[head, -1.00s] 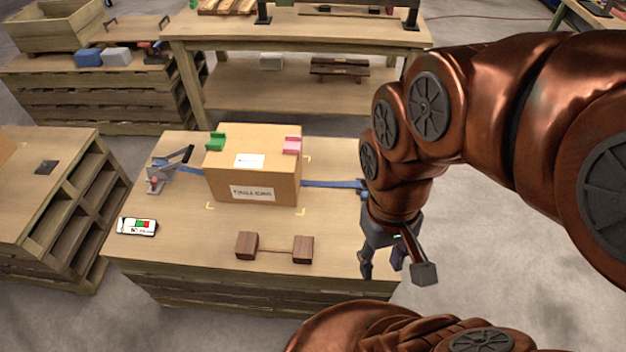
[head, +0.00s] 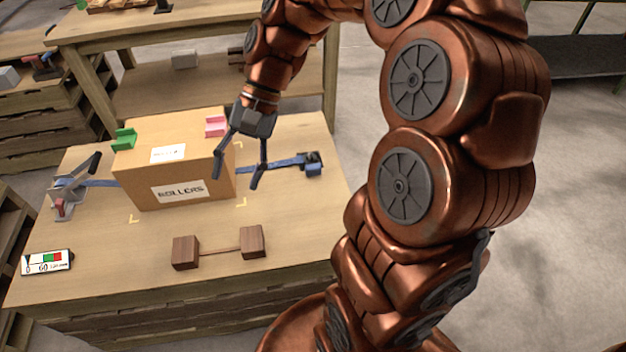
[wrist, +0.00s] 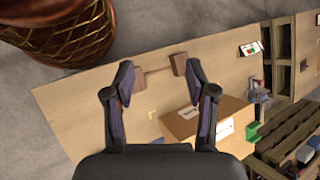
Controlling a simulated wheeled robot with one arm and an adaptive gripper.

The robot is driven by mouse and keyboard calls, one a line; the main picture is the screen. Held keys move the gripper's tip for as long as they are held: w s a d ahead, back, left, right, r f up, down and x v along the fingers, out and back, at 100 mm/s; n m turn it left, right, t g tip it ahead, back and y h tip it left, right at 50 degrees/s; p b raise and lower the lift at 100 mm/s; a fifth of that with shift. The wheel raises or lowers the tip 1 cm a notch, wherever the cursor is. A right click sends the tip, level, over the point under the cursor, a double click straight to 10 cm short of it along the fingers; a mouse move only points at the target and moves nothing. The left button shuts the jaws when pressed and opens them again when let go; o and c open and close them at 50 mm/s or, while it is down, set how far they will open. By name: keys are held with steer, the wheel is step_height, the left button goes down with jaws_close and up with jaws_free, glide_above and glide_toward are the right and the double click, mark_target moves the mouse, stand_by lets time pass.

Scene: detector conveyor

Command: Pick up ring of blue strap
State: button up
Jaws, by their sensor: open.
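A blue strap (head: 283,163) lies along the table, passing the cardboard box and showing on both sides of it. At its right end is a small blue piece with a dark part (head: 313,168); I cannot clearly make out a ring shape. The cardboard box (head: 150,194) stands mid-table and also shows in the wrist view (wrist: 180,126). My gripper (head: 236,182) is open and empty, pointing down in front of the box's right side, left of the strap's right end.
A metal tool (head: 74,190) holds the strap's left end. Two joined wooden blocks (head: 186,252) and a small display (head: 47,262) lie in front. The table's right front is clear.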

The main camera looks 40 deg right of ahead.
steer(key=w+d+f+m+t+y+b, duration=0.2)
steer(key=w+d+f+m+y+b, duration=0.15)
steer(key=w+d+f+b, duration=0.45)
steer(key=m+t+y+b, duration=0.2)
steer(key=m+t+b, duration=0.5)
steer(key=m+b, duration=0.5)
glide_toward(313, 175)
steer(key=shift+w+a+r+n+h, duration=0.25)
steer(key=shift+w+a+r, duration=0.45)
steer(key=shift+a, duration=0.2)
steer(key=shift+b+x, duration=1.9)
steer(key=shift+x, duration=1.95)
steer(key=shift+w+d, duration=0.15)
steer(key=shift+d, duration=0.1)
jaws_close()
